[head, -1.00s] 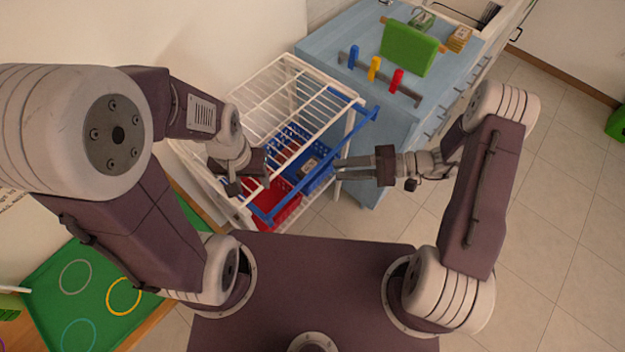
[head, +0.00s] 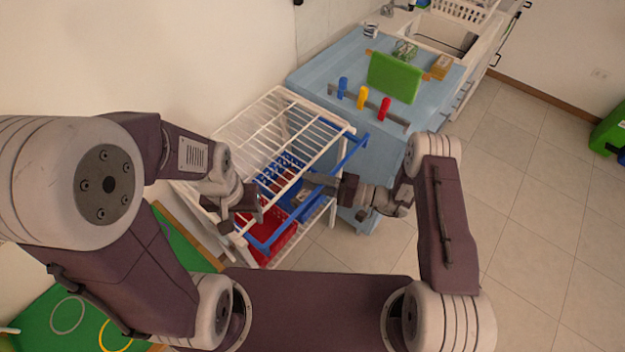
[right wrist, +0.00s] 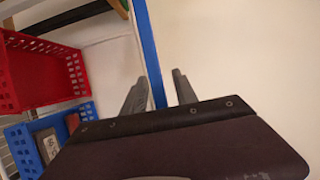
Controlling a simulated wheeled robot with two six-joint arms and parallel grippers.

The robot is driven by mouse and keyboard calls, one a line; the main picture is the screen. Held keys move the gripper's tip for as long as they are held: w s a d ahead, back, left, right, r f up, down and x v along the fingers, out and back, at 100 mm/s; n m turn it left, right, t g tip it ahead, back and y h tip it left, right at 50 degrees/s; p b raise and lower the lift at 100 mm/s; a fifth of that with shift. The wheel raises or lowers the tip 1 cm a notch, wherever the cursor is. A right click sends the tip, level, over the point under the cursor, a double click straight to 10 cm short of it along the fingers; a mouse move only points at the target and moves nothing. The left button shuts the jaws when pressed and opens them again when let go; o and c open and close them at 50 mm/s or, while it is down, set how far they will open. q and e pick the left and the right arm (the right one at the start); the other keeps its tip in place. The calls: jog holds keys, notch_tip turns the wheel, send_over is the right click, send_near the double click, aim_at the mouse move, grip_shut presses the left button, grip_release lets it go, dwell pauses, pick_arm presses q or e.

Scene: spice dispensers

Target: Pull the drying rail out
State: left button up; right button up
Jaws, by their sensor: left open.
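The drying rail (head: 352,158) is a blue bar frame standing out from the front of a white wire rack (head: 283,128). My right gripper (head: 309,181) is at the middle of its front bar. In the right wrist view the blue bar (right wrist: 147,45) runs between the two open fingers (right wrist: 158,90), with a small gap on each side. Whether it lies fully between the fingertips is hard to tell. My left gripper (head: 258,208) is open and empty near the rail's left end, by the rack's front left corner.
Below the rail, the rack holds a red basket (head: 281,236) and a blue basket (head: 283,173). A blue counter (head: 325,72) with red, yellow and blue pegs and a green board (head: 395,76) stands behind to the right.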

grip_shut()
dwell(1.4)
